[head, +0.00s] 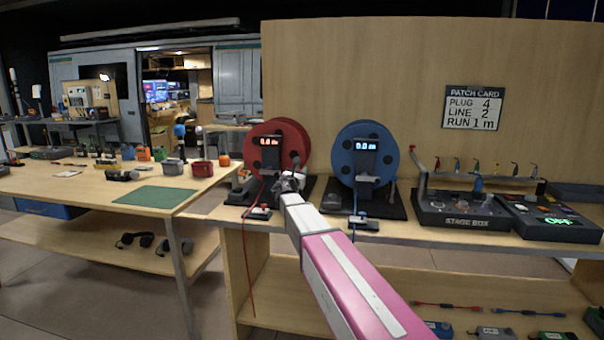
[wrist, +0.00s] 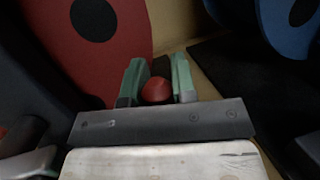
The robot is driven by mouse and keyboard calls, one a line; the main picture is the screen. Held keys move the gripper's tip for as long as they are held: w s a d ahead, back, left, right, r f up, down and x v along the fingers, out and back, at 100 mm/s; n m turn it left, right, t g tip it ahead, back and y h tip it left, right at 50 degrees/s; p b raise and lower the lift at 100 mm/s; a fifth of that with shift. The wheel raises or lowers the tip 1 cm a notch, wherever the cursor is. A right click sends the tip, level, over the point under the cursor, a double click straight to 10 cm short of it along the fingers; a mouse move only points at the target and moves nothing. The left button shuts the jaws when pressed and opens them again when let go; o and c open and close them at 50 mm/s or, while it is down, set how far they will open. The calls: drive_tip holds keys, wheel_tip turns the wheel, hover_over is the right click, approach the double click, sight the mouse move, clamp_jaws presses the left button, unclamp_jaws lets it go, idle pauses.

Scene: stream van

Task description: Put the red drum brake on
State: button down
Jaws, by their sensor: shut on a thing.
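The red drum (head: 277,145) stands on a dark base at the left of the bench, with a small display reading about 0.0 m on its front. My gripper (head: 290,184) is at the lower right of the red drum. In the wrist view the fingers of my gripper (wrist: 157,85) are closed around a small red knob (wrist: 156,91), which I take to be the brake handle. The red drum's flange (wrist: 95,40) rises behind and to the left of the fingers. The shaft below the knob is hidden, so the brake's position cannot be told.
A blue drum (head: 365,150) stands to the right, reading 0.0 m. Further right are a stage box (head: 465,210) and a console showing OFF (head: 550,218). A red cable (head: 252,260) hangs over the bench's front edge. A patch card (head: 473,108) is on the back panel.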

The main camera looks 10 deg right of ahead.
drive_tip(key=c, duration=0.9)
unclamp_jaws()
drive_tip(key=shift+c, duration=0.2)
drive_tip(key=shift+s, duration=0.15)
drive_tip(key=v, duration=1)
drive_tip(key=shift+d, duration=0.1)
drive_tip(key=shift+s+a+f, duration=0.1)
drive_tip(key=shift+s+a, duration=0.15)
